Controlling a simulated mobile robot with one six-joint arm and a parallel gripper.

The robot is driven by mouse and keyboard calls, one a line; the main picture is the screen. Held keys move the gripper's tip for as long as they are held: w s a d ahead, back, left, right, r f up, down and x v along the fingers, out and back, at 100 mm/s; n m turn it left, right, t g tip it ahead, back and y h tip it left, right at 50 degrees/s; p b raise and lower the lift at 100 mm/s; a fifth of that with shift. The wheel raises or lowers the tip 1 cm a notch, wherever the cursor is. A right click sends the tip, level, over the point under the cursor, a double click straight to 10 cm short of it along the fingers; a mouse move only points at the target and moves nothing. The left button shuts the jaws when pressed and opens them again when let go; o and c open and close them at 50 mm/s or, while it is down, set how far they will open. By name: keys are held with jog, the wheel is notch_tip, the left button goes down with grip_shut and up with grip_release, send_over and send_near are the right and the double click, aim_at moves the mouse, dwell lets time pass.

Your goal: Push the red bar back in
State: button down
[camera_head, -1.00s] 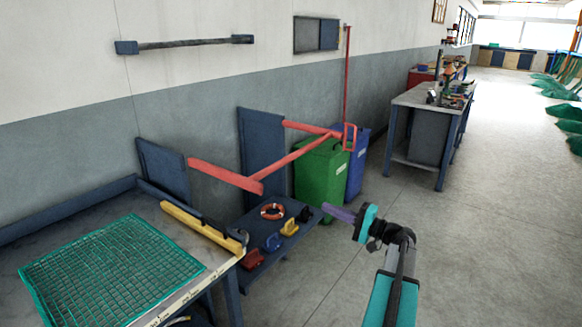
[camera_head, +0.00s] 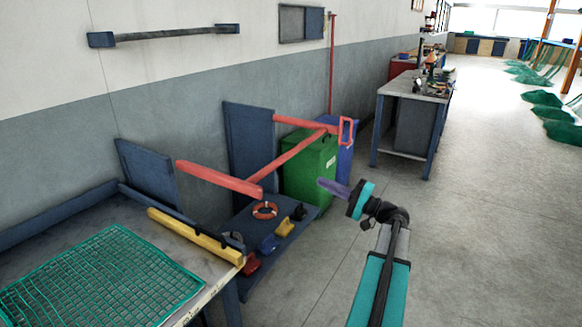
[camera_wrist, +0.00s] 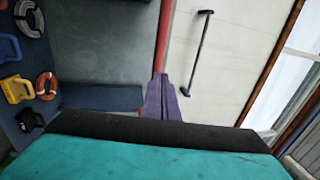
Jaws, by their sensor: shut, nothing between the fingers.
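The red bar (camera_head: 290,160) is a jointed frame. It stands out from two blue upright panels by the wall, above a low blue shelf. A red handle loop (camera_head: 346,131) is at its right end. My gripper (camera_head: 324,183) is shut and empty, a purple pair of fingers to the right of the bar and in front of the green bin. In the wrist view the closed purple fingers (camera_wrist: 161,92) overlap the lower end of a red bar (camera_wrist: 164,40). I cannot tell whether they touch it.
A low blue shelf (camera_head: 236,226) holds a ring and several coloured items. A green bin (camera_head: 310,180) and a blue bin (camera_head: 346,160) stand behind my gripper. A table with green netting (camera_head: 100,280) is at the lower left. Open floor lies to the right.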

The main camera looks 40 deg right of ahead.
jog(key=shift+w, duration=0.15)
jog(key=p+x, duration=0.3)
jog(key=x, duration=1)
jog(key=shift+w, duration=0.25)
jog(key=shift+w+a, duration=0.15)
